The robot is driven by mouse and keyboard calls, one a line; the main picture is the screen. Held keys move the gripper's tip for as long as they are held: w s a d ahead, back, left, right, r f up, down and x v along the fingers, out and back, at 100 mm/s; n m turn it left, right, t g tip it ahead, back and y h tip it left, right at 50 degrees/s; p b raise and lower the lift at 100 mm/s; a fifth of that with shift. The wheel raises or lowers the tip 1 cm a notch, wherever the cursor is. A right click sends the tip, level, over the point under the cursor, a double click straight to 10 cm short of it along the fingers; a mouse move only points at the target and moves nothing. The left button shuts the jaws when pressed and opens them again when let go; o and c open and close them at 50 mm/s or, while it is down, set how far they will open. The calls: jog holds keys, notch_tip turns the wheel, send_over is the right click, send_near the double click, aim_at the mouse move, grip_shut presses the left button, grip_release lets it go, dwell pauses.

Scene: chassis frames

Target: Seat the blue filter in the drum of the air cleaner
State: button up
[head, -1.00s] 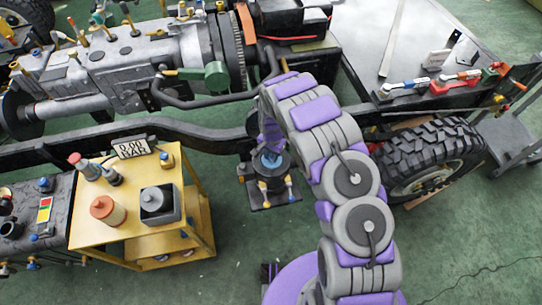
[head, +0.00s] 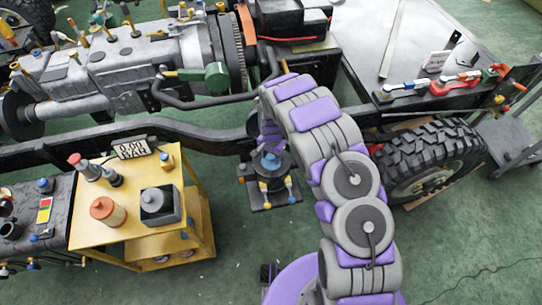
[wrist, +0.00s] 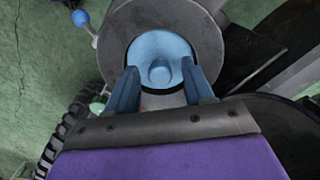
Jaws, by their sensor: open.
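The blue filter (wrist: 160,47) is a round light-blue piece with a raised knob at its centre. In the wrist view it lies inside the grey rim of the air cleaner's drum (wrist: 118,35). A dark gap shows along its lower edge; its depth cannot be told. My gripper (wrist: 159,72) is open, its two blue fingers apart at the near side of the filter, one on each side of the knob. In the head view the air cleaner (head: 266,184) stands on a dark base below my wrist, with the blue filter (head: 270,160) showing at its top; my fingers are mostly hidden there.
A yellow trolley (head: 105,235) with an orange-red canister (head: 107,211) and a grey pot (head: 158,204) stands at left. The black chassis rail (head: 150,127) runs behind the air cleaner. A tyre (head: 430,155) lies to the right. Green floor is open around the base.

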notch_tip(320, 180, up, 11)
jog(key=p, duration=0.2)
jog(key=s+d+r, duration=0.3)
jog(key=d+r, duration=0.1)
jog(key=r, duration=0.3)
jog(key=s+d+r, duration=0.2)
jog(key=d+r, duration=0.2)
jog(key=r, duration=0.3)
jog(key=s+d+r+n, duration=0.2)
jog(key=s+d+r, duration=0.2)
jog(key=s+r, duration=0.45)
jog(key=s+d+r+n, duration=0.1)
jog(key=s+d+r, duration=0.35)
jog(key=s, duration=0.75)
jog(key=s+r+n+g, duration=0.1)
jog(key=s+r+n, duration=0.1)
jog(key=s, duration=1.2)
jog(key=shift+r, duration=0.4)
jog(key=shift+a, duration=0.1)
jog(key=shift+c, duration=0.4)
